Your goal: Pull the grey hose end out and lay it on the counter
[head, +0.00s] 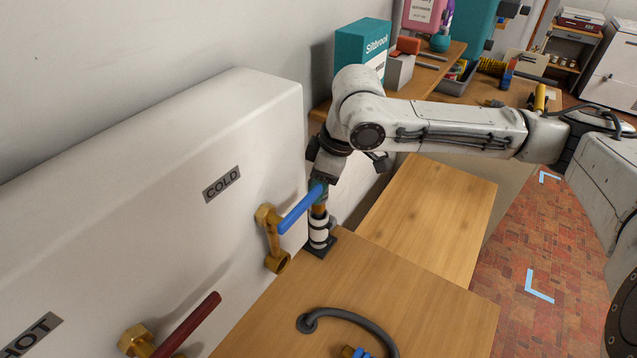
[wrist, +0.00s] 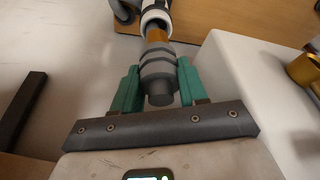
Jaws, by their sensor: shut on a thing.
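The grey hose end (wrist: 158,66) stands between the green fingers of my gripper (wrist: 157,86) in the wrist view, and the gripper is shut on it. A brass-coloured section (wrist: 157,35) shows between its grey body and a white collar (wrist: 156,14). In the head view my gripper (head: 319,188) is above the upright black-and-white holder (head: 319,232), with the brass-coloured section (head: 318,210) showing between them. The blue lever partly hides the fingers there. I cannot tell how deep the end sits in the holder. The wooden counter (head: 270,330) lies below.
The blue COLD lever (head: 299,209) on its brass valve (head: 268,218) is very close to my gripper. A red lever (head: 190,322) is at lower left. A curved grey tube (head: 360,322) lies on the counter's front. A bare wooden surface (head: 435,210) is to the right.

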